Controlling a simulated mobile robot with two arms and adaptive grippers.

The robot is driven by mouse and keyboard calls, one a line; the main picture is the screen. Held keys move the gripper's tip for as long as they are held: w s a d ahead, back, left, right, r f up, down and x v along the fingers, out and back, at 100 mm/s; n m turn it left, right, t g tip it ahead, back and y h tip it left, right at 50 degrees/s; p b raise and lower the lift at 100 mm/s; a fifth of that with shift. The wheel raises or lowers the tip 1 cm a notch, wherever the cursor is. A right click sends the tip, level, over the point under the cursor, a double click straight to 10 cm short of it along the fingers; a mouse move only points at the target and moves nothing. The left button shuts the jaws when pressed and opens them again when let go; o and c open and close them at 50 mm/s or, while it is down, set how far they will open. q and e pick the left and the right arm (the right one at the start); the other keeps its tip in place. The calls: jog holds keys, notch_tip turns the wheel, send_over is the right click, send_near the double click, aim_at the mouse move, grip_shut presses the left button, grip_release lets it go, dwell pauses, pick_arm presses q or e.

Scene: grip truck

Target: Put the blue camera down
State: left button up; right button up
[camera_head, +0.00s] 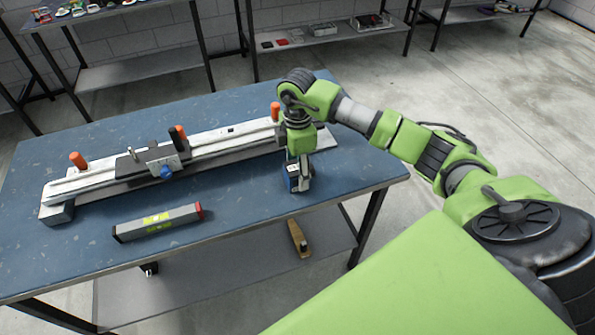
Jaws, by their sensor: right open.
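The blue camera (291,180), a small blue and dark box, is at the right part of the blue table. It looks to be resting on the tabletop. My right gripper (301,172) points down right at the camera, and its fingers partly cover it. The gripper is open; whether its fingers touch the camera is too small to tell. My left gripper is not in view.
A long metal rail (100,182) with orange knobs lies across the back of the blue table (245,215). A grey bar-shaped tool (158,222) lies in front of it. The tabletop right of the camera is clear. Shelves stand along the back wall.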

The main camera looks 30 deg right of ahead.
aim_at(297, 167)
notch_tip(297, 167, up, 11)
jog(key=b, duration=0.1)
jog(key=shift+r+b, duration=0.15)
jog(key=shift+b, duration=0.15)
dwell(2.0)
